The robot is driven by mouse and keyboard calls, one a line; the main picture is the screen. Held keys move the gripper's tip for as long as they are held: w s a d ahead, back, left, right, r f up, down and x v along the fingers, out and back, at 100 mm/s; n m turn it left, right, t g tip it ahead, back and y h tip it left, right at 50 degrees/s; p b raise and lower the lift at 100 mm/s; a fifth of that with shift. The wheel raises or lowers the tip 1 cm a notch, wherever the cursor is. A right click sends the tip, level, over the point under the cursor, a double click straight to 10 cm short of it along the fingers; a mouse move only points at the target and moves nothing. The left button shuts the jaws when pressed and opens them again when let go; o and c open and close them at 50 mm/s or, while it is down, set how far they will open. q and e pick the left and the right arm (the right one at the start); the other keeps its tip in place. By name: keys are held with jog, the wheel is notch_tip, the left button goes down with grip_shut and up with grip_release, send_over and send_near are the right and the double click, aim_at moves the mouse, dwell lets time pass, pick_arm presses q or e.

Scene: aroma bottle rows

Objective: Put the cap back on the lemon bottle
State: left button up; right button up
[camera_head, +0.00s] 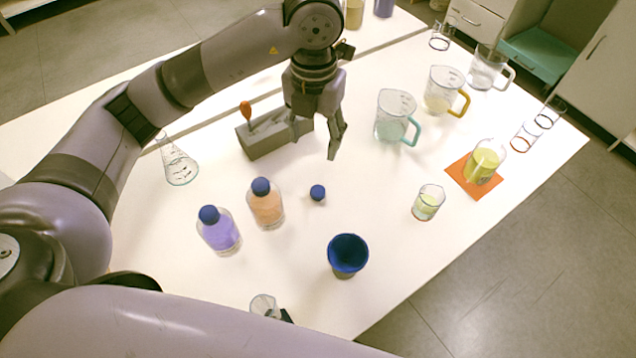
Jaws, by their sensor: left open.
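A small loose blue cap (317,193) lies on the white table, right of the capped orange bottle. My left gripper (313,143) is open and empty above the table, farther back than the cap and apart from it. A blue funnel (347,251) stands in front of the cap, with a small part of a vessel or base showing below it. I cannot tell whether this is the lemon bottle, and no bottle is clearly marked lemon. My right gripper is not in view.
A purple bottle (219,231) and an orange bottle (266,204) wear blue caps. A grey holder (262,143) stands beside my left gripper. A flask (177,163) is at left. The table between cap and small beaker is clear.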

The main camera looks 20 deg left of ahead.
pick_arm(q)
jog(key=p, duration=0.1)
send_over(317, 191)
jog(key=f, duration=1.1)
jog(key=shift+a+f, duration=0.2)
jog(key=shift+f, duration=0.45)
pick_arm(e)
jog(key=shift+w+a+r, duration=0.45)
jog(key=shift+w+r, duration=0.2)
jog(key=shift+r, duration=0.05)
pick_arm(q)
jog(key=f, duration=0.2)
jog(key=f+p, duration=0.1)
jog(key=f, duration=0.1)
jog(key=shift+d, duration=0.2)
jog(key=shift+f, duration=0.6)
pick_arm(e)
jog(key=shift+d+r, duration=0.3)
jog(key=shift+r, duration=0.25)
pick_arm(q)
jog(key=c, duration=0.8)
